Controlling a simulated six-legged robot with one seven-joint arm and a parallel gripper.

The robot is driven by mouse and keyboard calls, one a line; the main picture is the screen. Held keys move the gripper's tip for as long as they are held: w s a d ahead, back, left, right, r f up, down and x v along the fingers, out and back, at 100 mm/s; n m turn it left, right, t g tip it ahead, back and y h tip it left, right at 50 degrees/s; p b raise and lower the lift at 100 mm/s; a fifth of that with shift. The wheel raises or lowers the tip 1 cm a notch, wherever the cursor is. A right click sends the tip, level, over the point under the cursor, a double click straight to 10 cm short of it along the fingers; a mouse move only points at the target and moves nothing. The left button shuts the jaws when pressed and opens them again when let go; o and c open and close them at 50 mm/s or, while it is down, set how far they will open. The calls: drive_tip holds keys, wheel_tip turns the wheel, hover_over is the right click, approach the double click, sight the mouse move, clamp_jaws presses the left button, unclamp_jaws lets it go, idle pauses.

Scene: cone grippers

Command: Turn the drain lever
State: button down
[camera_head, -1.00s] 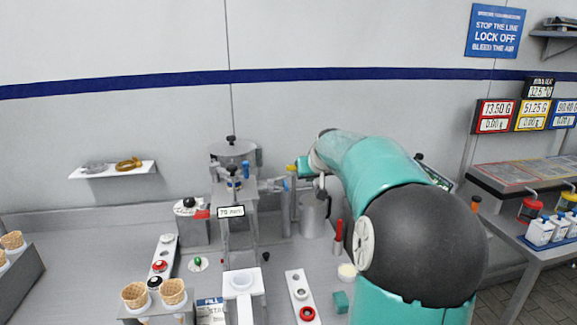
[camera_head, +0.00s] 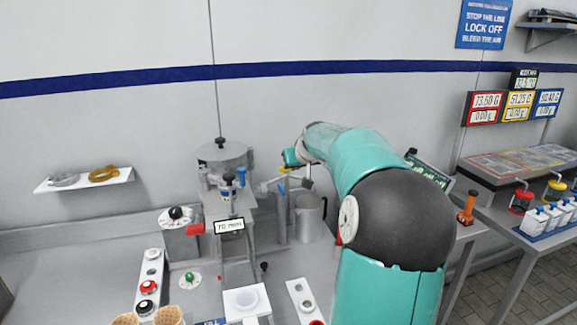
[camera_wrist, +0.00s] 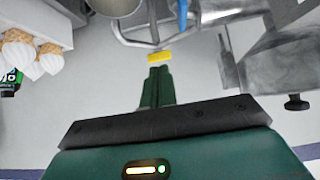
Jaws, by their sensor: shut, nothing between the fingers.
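The machine's pipe assembly (camera_head: 268,187) carries a yellow grip (camera_head: 284,170) and a blue handle (camera_head: 282,192); I cannot tell for sure which is the drain lever. In the wrist view the yellow grip (camera_wrist: 160,57) lies just beyond my fingertips, with the blue handle (camera_wrist: 182,14) farther off. My gripper (camera_head: 288,157) is shut and empty, right by the yellow grip. The wrist view shows its green fingers (camera_wrist: 157,70) together, pointing at the grip; whether they touch it is unclear.
A metal jug (camera_head: 311,225) stands on the counter beside the pipe. The steel hopper (camera_head: 222,156) is left of my gripper. A white plate with a black knob (camera_head: 176,214) and a white strip with coloured buttons (camera_head: 148,286) are farther left.

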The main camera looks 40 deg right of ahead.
sight(283, 171)
drive_tip(key=shift+w+d+r+x, duration=0.1)
drive_tip(key=shift+w+r+x, duration=0.25)
drive_tip(key=shift+x, duration=1.7)
drive_tip(key=shift+w+d+r+x, duration=0.1)
drive_tip(key=shift+w+r+x, duration=0.2)
drive_tip(key=shift+x, duration=1.75)
drive_tip(key=shift+w+d+r+x, duration=0.1)
drive_tip(key=shift+w+r+x, duration=0.25)
drive_tip(key=shift+x, duration=1.7)
